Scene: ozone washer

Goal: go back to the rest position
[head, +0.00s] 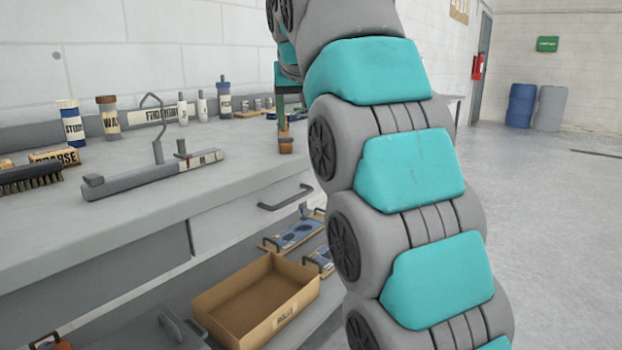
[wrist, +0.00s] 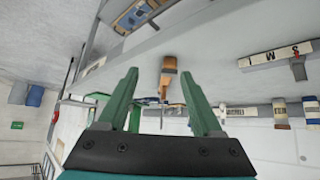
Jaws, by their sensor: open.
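My gripper (wrist: 160,76) shows in the wrist view with its two green fingers spread wide apart and nothing between them. The wrist picture is upside down. Beyond the fingertips a small brown wooden-looking item (wrist: 168,80) lies at the bench edge; it also shows in the head view (head: 286,146), just left of my arm. In the head view my grey and teal arm rises through the middle and hides much of the bench's far end.
The grey bench (head: 150,225) holds a long clamp-like bar tool (head: 155,177), a brush (head: 30,178), a striped jar (head: 70,123) and several bottles. Below, a cardboard box (head: 255,302) sits on the lower shelf. Open floor (head: 555,230) lies right; blue barrel (head: 521,105) and grey barrel (head: 550,108) stand far back.

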